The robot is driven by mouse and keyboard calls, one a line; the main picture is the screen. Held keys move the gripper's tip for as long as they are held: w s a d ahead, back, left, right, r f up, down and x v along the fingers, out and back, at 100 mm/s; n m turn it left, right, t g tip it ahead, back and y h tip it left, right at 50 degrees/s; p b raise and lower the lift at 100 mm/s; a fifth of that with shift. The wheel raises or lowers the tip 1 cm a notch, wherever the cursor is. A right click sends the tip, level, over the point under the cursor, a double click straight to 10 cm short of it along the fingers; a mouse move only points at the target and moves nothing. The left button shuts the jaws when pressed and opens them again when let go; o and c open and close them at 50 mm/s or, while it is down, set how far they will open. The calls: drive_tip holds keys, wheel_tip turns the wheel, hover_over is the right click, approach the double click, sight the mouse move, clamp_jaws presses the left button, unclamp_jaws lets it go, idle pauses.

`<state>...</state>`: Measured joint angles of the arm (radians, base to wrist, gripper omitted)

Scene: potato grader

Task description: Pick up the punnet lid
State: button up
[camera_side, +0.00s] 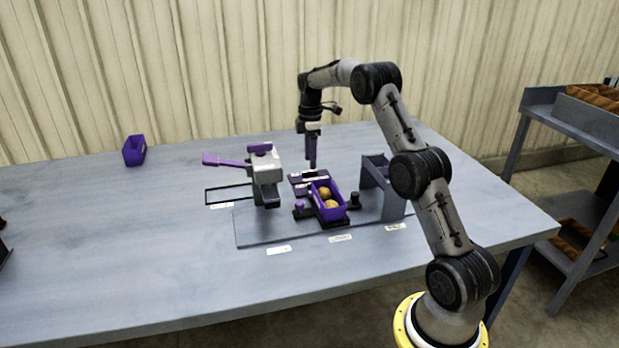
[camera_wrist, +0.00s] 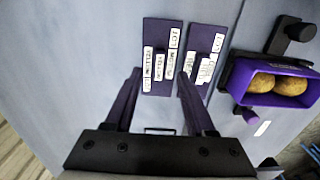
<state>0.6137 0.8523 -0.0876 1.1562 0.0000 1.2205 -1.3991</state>
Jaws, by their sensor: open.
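I cannot make out a punnet lid for sure in either view. A purple punnet (camera_side: 342,212) with round brown potatoes sits in a dark holder; it also shows at the right of the wrist view (camera_wrist: 278,69). Two flat purple plates with white labels lie behind it, one on the left (camera_wrist: 149,27) and one on the right (camera_wrist: 193,45) in the wrist view. My gripper (camera_side: 311,166) points down above the far side of these plates. In the wrist view my gripper (camera_wrist: 158,73) is open, its fingers apart and nothing held between them.
A grey and purple lever device (camera_side: 265,172) stands left of the punnet, with a black rectangular outline (camera_side: 228,187) on the table beside it. A grey bracket (camera_side: 393,203) stands to the right. A small purple bin (camera_side: 134,151) sits at the back left. The left tabletop is mostly clear.

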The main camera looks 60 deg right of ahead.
sight(309, 175)
wheel_tip(309, 175, down, 4)
drive_tip(key=shift+f, duration=0.1)
drive_tip(key=shift+c, duration=0.3)
clamp_jaws()
